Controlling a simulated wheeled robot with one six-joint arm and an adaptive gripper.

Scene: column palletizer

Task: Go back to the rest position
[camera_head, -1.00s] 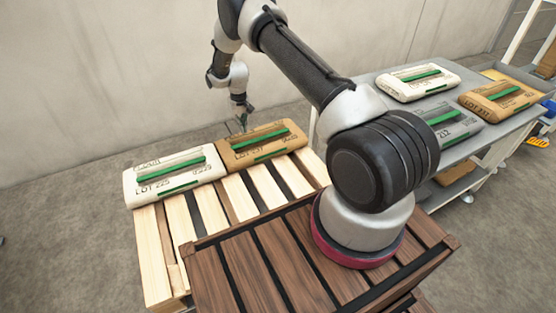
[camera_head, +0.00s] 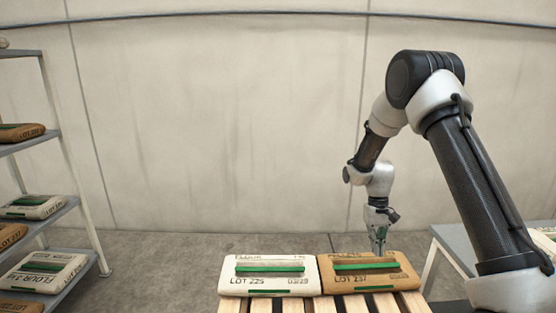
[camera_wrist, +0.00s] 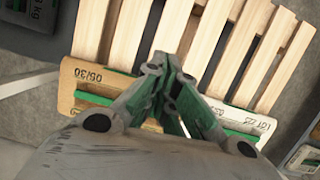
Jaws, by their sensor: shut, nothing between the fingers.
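My gripper (camera_head: 379,250) points down at the far edge of the brown bag in the head view, with its fingers together and nothing between them. Whether it touches the bag I cannot tell. The brown bag (camera_head: 345,281), marked LOT 237, lies flat on the wooden pallet (camera_head: 321,304). A white flour bag (camera_head: 240,282), marked LOT 225, lies beside it on the left. In the wrist view my fingers (camera_wrist: 168,80) close together in front of the pallet slats (camera_wrist: 205,35), with the brown bag (camera_wrist: 85,75) to the left and the white bag (camera_wrist: 262,126) to the right.
A rack (camera_head: 95,215) with several bags on its shelves stands at the left. A grey table (camera_head: 452,240) with a white bag (camera_head: 545,240) is at the right, partly behind my arm. A pale wall (camera_head: 215,120) closes the back. Bare floor (camera_head: 165,265) lies between rack and pallet.

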